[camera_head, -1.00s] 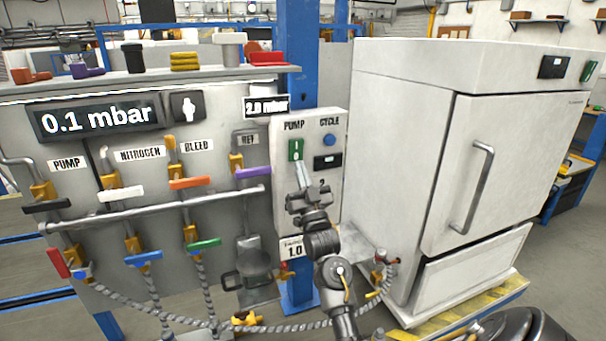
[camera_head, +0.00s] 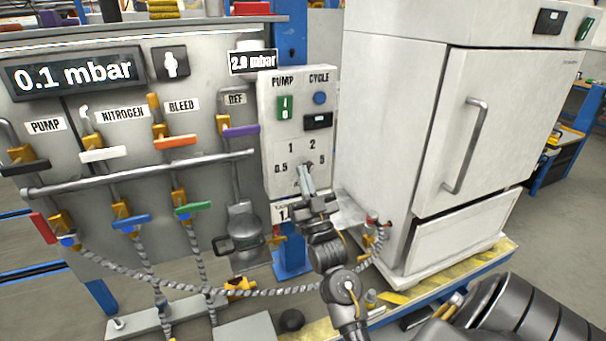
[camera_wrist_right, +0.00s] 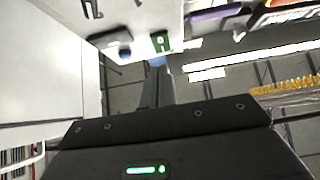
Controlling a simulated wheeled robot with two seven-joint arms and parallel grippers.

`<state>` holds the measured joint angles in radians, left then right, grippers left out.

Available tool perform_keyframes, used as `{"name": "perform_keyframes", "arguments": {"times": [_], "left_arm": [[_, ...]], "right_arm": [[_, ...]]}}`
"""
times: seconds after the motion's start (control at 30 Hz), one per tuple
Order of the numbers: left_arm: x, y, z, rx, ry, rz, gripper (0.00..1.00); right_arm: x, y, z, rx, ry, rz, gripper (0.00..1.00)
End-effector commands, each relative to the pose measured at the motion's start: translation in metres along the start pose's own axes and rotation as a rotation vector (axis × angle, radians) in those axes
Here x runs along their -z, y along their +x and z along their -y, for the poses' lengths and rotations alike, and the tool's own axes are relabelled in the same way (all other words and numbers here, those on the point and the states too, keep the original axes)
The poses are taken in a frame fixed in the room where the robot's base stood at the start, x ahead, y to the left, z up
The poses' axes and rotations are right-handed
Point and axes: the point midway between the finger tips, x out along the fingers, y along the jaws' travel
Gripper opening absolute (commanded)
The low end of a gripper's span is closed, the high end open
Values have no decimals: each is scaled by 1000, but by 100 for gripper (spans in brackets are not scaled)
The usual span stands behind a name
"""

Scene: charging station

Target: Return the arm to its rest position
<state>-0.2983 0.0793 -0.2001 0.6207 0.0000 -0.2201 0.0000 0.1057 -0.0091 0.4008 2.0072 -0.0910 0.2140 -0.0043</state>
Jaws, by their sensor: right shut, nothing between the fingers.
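My right gripper (camera_head: 307,182) is shut and empty in the head view. It is in front of the lower part of the white control box (camera_head: 268,152), over the area of the dial numbers 0.5, 1, 2 and 5. I cannot tell whether its tip touches the box. The arm rises from the bottom of the picture. In the right wrist view the dark gripper body (camera_wrist_right: 165,140) fills the bottom, and the green switch (camera_wrist_right: 161,42) shows above it. My left gripper is not in view.
A white oven-like cabinet (camera_head: 400,130) with a vertical handle (camera_head: 467,145) stands right of my gripper. At left is a grey valve panel (camera_head: 100,225) with coloured levers and a 0.1 mbar display (camera_head: 75,75). Braided hoses (camera_head: 225,290) run below. Floor at far right is clear.

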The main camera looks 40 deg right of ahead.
Motion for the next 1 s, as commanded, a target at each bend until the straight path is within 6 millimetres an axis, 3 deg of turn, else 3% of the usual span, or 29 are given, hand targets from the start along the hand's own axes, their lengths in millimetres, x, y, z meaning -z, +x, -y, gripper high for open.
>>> {"name": "perform_keyframes", "arguments": {"times": [0.47,0.63,0.77,0.9,1.0], "left_arm": [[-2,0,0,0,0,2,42],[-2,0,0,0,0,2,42],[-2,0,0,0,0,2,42],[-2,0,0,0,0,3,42],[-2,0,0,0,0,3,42]], "right_arm": [[-1,0,1,3,0,6,0],[-25,-22,17,54,-3,174,0],[-64,-80,45,147,-14,500,0],[-95,-182,74,266,-43,931,0],[-98,-256,84,339,-71,1199,0]]}}
